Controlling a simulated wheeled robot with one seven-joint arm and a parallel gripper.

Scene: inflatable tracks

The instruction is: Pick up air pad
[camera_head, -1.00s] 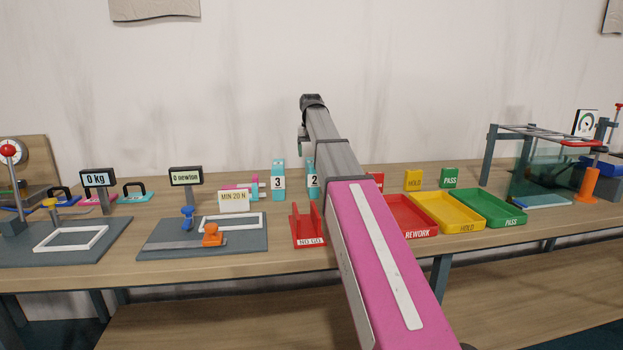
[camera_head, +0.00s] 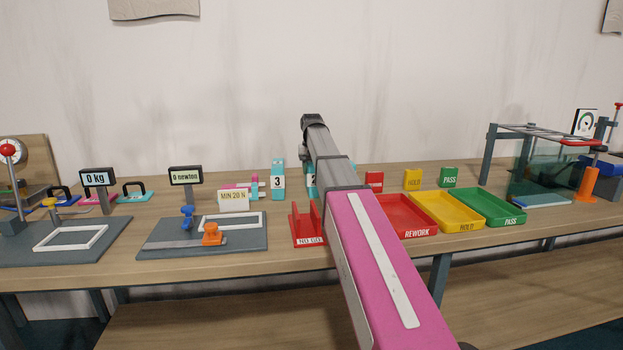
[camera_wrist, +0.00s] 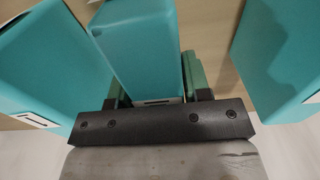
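I cannot tell for certain which item is the air pad. Teal upright blocks with number labels stand at the back of the bench; the "3" block (camera_head: 278,180) is in clear view and the "2" block (camera_head: 311,181) is mostly behind my arm. In the wrist view, a middle teal block (camera_wrist: 142,50) lies between the green fingers of my gripper (camera_wrist: 157,85), with another teal block (camera_wrist: 50,60) to the left and one to the right (camera_wrist: 285,60). The fingers are spread apart; no grip on the middle block is visible. My arm hides the fingers in the head view.
A red "NO GO" gauge (camera_head: 308,226) stands in front of the blocks. Red (camera_head: 408,232), yellow (camera_head: 450,225) and green (camera_head: 493,220) trays lie to the right. A force-test plate (camera_head: 230,245) is on the left, a glass tank (camera_head: 550,180) at far right.

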